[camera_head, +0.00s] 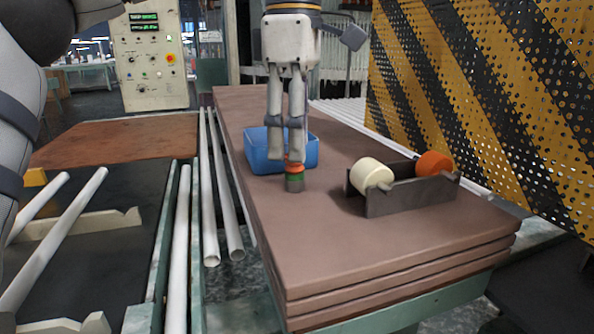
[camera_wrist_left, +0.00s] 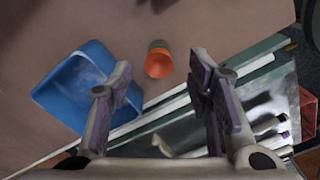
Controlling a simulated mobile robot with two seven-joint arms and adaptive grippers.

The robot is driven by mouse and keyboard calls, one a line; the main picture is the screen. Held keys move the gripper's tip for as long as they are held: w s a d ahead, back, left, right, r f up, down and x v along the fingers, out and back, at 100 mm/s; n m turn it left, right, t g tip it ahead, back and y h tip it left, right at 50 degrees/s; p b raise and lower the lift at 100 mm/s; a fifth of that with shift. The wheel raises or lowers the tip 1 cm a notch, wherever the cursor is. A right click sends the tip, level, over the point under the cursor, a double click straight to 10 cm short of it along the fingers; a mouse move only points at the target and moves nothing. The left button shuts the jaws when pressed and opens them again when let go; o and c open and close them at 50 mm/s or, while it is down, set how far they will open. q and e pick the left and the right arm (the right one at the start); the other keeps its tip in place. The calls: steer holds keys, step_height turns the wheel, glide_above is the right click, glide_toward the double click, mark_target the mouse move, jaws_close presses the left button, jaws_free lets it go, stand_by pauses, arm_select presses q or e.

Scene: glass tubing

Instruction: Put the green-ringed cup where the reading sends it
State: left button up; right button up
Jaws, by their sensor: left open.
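The small cup (camera_head: 294,184) has a green ring and an orange top. It stands upright on the brown stacked boards (camera_head: 400,250). In the left wrist view the cup (camera_wrist_left: 159,64) shows its orange mouth, between and beyond the fingertips. My left gripper (camera_head: 287,157) points down just above and behind it; its fingers are open and empty. A blue bin (camera_head: 255,160) is behind the gripper, partly hidden by it. A display (camera_head: 144,22) with green text is on the cabinet at the back left; I cannot read it. My right gripper is not in view.
A grey rack (camera_head: 410,196) with a cream roller (camera_head: 371,174) and an orange roller (camera_head: 433,163) stands right of the cup. A striped perforated screen (camera_head: 480,90) borders the right. Glass tubes (camera_head: 208,190) lie left of the boards. The boards' front is clear.

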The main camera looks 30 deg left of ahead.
mark_target(294, 166)
arm_select(q)
step_height(294, 166, down, 5)
steer(key=shift+a+f, duration=0.1)
jaws_close()
steer(key=shift+r, duration=0.2)
